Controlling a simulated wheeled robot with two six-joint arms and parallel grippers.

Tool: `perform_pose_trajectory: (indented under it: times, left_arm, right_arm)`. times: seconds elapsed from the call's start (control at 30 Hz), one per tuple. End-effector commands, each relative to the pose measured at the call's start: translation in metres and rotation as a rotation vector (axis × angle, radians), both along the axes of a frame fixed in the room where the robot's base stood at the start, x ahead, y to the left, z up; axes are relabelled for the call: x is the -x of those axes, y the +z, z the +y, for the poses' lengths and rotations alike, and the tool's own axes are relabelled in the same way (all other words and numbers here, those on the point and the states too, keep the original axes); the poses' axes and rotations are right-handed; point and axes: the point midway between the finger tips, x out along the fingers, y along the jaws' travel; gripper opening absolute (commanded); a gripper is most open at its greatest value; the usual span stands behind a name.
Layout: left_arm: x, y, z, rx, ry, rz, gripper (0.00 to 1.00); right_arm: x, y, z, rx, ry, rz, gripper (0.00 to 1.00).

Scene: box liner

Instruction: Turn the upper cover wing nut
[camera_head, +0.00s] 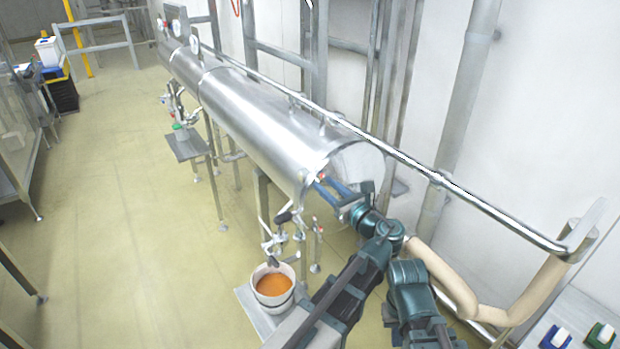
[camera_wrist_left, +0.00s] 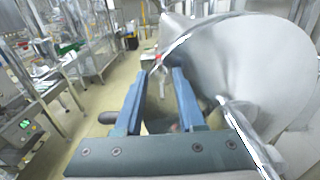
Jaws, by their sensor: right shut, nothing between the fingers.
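A long shiny metal cylinder (camera_head: 255,118) ends in a flat grey cover (camera_head: 357,165). A small red part (camera_head: 322,176) sits at the cover's near edge; it also shows in the left wrist view (camera_wrist_left: 158,58). It may be the upper wing nut, but it is too small to make out its shape. My left gripper (camera_head: 325,180) is at this edge, its two blue fingers pointing at the red part. In the left wrist view the fingers (camera_wrist_left: 159,72) stand apart, with the red part just beyond the gap. I cannot tell whether they touch it.
A white bucket (camera_head: 273,296) of orange liquid stands below on a metal platform (camera_head: 254,318), under valves (camera_head: 285,222). A shiny rail (camera_head: 440,178) runs along the cylinder and past its right. A beige pipe (camera_head: 455,288) bends at the right. The floor (camera_head: 120,230) at the left is open.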

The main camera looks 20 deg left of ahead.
Motion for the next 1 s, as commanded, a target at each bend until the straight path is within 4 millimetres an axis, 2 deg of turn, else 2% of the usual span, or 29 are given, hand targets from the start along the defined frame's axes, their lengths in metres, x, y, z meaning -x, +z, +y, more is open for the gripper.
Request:
perform_pose_trajectory:
  times: [0.37, 0.5, 0.6, 1.0]
  left_arm:
    - [-0.0026, 0.0, -0.0016, 0.0, -0.001, 0.0, 0.39]
    - [-0.0026, 0.0, -0.0016, 0.0, -0.001, 0.0, 0.14]
    - [-0.0026, 0.0, -0.0015, 0.0, -0.001, 0.0, 0.0]
    - [-0.0025, 0.0, -0.0015, 0.006, -0.001, -0.008, 0.0]
  right_arm:
    - [0.0003, 0.0, -0.0002, 0.0, 0.0, 0.0, 0.0]
    - [0.0002, 0.0, -0.0002, 0.0, 0.0, 0.0, 0.0]
    - [0.0002, 0.0, -0.0002, 0.0, 0.0, 0.0, 0.0]
    - [0.0002, 0.0, -0.0002, 0.0, 0.0, 0.0, 0.0]
